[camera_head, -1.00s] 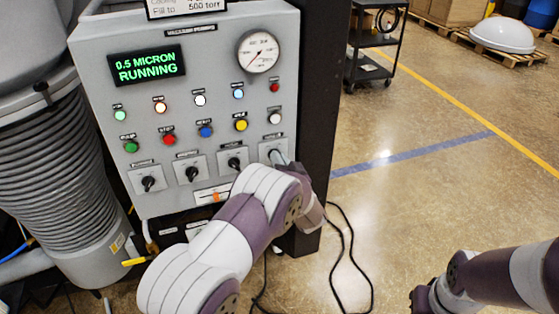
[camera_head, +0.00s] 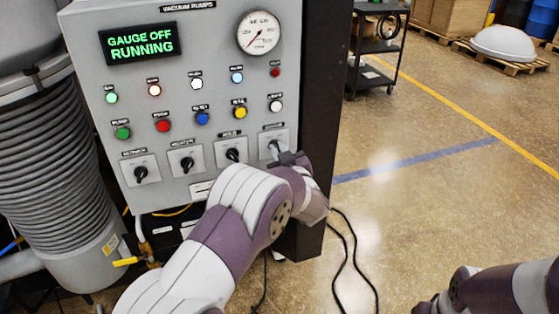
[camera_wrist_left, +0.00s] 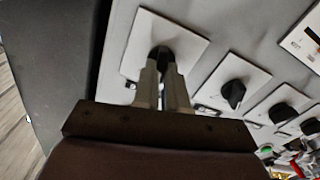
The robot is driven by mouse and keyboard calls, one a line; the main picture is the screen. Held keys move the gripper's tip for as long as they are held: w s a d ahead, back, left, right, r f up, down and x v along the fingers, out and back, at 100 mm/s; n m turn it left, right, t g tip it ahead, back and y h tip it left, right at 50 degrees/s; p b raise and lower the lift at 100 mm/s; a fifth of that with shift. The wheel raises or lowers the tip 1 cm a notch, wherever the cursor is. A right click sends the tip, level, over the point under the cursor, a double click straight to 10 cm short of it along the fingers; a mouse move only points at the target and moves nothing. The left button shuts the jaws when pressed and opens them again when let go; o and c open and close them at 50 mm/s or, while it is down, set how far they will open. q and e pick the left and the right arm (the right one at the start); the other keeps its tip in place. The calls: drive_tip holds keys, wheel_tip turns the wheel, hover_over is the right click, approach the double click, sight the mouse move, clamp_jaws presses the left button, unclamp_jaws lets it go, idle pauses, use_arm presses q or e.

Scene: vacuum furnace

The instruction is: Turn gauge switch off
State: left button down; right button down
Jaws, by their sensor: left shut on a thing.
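The grey control panel (camera_head: 210,75) fills the upper left of the head view. Its display (camera_head: 140,43) reads "GAUGE OFF RUNNING". A row of black rotary switches on square plates runs along the lower panel; the rightmost switch plate (camera_head: 274,143) is partly covered by my left gripper (camera_head: 276,150). In the left wrist view, the gripper's fingers (camera_wrist_left: 162,88) are shut on the black switch knob (camera_wrist_left: 161,56), which is mostly hidden between them. The small labels are too blurred to read surely. My right arm shows at the lower right; its fingers are not in view.
Other rotary switches (camera_head: 233,155) sit left of the held one, close to my left gripper. Coloured buttons and lamps stand above. A ribbed grey column (camera_head: 55,165) stands left of the panel. Cables (camera_head: 347,255) lie on the floor; open floor extends right.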

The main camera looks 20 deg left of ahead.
use_arm(q)
drive_tip(key=shift+s+f+n+b, duration=0.1)
drive_tip(key=shift+f+n+b, duration=0.05)
drive_tip(key=shift+n+b, duration=1.45)
drive_tip(key=c, duration=1.2)
unclamp_jaws()
drive_tip(key=b+v, duration=0.1)
drive_tip(key=v, duration=1.1)
drive_tip(key=shift+s+d, duration=0.15)
drive_tip(key=shift+s, duration=0.1)
